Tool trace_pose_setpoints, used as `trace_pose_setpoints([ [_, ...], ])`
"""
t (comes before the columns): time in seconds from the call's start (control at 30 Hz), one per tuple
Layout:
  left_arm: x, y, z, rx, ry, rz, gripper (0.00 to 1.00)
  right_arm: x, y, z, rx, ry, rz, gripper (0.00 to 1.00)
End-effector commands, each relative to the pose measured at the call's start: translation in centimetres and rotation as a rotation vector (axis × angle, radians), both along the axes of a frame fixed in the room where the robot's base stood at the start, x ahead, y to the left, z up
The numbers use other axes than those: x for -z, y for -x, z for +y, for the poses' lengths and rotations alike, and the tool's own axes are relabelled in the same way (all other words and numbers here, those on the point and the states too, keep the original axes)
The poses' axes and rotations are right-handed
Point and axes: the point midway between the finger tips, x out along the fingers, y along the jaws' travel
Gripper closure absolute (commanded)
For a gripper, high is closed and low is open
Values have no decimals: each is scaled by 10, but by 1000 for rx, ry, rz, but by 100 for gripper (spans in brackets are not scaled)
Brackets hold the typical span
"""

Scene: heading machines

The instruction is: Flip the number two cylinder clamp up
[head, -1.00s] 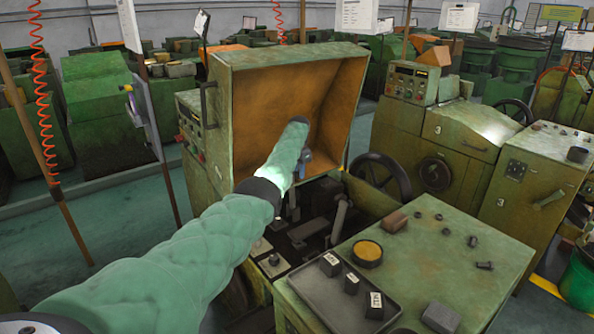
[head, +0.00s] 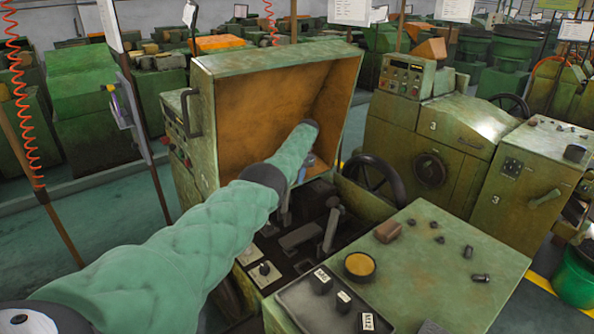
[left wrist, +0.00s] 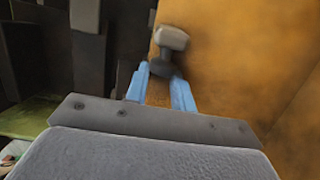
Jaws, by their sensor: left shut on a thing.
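My left gripper (head: 308,161) reaches into the open orange-lined hood of the green machine (head: 270,66); its blue fingers are mostly hidden by my arm in the head view. In the left wrist view the fingers (left wrist: 163,82) are shut on a dark grey clamp part with a paler, blocky head (left wrist: 172,38). The orange lining is behind it. I cannot read a number on this part. A separate grey lever (head: 332,227) stands upright in the machine bed below and right of the gripper. My right gripper is not in view.
A black handwheel (head: 374,187) is right of the bed. A green cabinet (head: 440,250) in front carries a black tray with labelled blocks (head: 322,287), a yellow-topped cup (head: 359,266) and loose small parts. Another machine marked 3 (head: 432,130) stands behind at the right.

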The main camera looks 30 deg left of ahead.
Motion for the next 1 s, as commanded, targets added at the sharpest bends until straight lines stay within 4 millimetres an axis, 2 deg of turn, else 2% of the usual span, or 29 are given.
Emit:
trace_pose_setpoints([
  [0.17,5,1,-4,2,-1,8,100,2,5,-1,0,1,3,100],
  [0.4,2,1,-3,1,-2,6,54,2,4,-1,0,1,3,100],
  [0.43,2,1,-3,1,-2,6,52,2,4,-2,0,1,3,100],
  [0.73,-1,0,-2,0,-2,3,52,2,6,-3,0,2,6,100],
  [0.87,-11,-4,-3,1,-3,1,52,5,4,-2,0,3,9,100],
  [0.97,-24,-7,-4,2,-4,0,52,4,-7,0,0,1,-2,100],
  [1.0,-30,-9,-5,2,-3,0,52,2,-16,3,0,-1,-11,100],
])
